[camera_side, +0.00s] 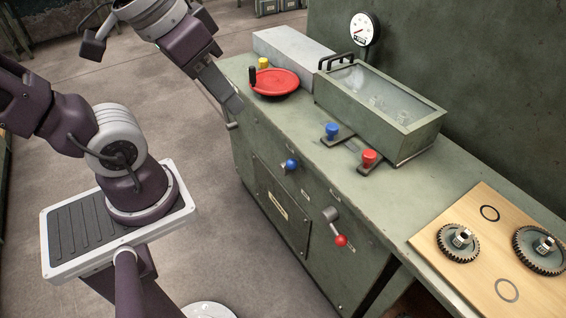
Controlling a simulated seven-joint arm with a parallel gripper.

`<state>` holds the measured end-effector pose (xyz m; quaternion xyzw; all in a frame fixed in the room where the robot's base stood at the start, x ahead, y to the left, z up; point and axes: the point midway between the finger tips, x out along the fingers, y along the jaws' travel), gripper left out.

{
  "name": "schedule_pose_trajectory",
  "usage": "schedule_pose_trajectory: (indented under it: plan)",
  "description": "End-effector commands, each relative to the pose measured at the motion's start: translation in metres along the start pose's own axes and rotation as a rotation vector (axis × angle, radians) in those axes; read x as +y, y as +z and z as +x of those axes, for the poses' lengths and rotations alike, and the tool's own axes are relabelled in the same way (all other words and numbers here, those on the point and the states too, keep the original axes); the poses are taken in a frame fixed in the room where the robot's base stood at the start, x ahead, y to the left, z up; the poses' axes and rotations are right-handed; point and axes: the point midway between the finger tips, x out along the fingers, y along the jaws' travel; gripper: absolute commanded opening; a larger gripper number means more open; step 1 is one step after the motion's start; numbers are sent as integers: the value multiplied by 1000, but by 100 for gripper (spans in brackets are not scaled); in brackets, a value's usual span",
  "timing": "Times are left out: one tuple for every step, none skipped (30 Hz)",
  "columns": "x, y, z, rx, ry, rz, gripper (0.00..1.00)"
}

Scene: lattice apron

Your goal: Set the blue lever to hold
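A blue ball-ended lever (291,165) sticks out from the front face of the green cabinet; its ball faces the camera. A second blue knob (332,130) stands upright on a dark slotted plate on the cabinet top. I cannot read any marking for a hold position at either one. My gripper (234,104) hangs in the upper middle, left of the red handwheel in the picture and up-left of both blue handles, apart from them. Its fingers show edge-on, so I cannot tell whether they are open; nothing shows held.
A red handwheel (274,83), yellow knob (263,62) and red knob (369,157) are on the green cabinet top (285,120). A red-ended lever (341,240) is on its front. A glass-lidded box (425,122) stands behind. A wooden board (455,285) holds gears.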

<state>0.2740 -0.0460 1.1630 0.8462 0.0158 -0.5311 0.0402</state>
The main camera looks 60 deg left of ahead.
Motion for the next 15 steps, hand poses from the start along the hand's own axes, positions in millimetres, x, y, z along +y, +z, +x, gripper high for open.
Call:
schedule_pose_trajectory:
  plan:
    - [-2, -15, 6, -38, 6, -67, 10]
    - [-4, -26, 11, -63, 11, -122, 5]
    - [-7, -42, 19, -97, 20, -202, 0]
    - [-11, -55, 26, -123, 26, -266, 0]
    - [-16, -68, 35, -147, 31, -331, 0]
    - [-24, -84, 47, -177, 35, -417, 0]
    - [-31, -95, 58, -199, 38, -484, 0]
    - [-40, -106, 69, -221, 40, -549, 0]
    - [-52, -118, 85, -249, 42, -638, 0]
    - [-63, -127, 98, -269, 41, -704, 0]
    - [-75, -134, 112, -288, 40, -771, 0]
    - [-91, -142, 132, -313, 38, -860, 0]
    - [-104, -147, 147, -330, 35, -927, 0]
    - [-118, -150, 163, -347, 31, -994, 0]
    - [-138, -153, 185, -369, 25, -1083, 0]
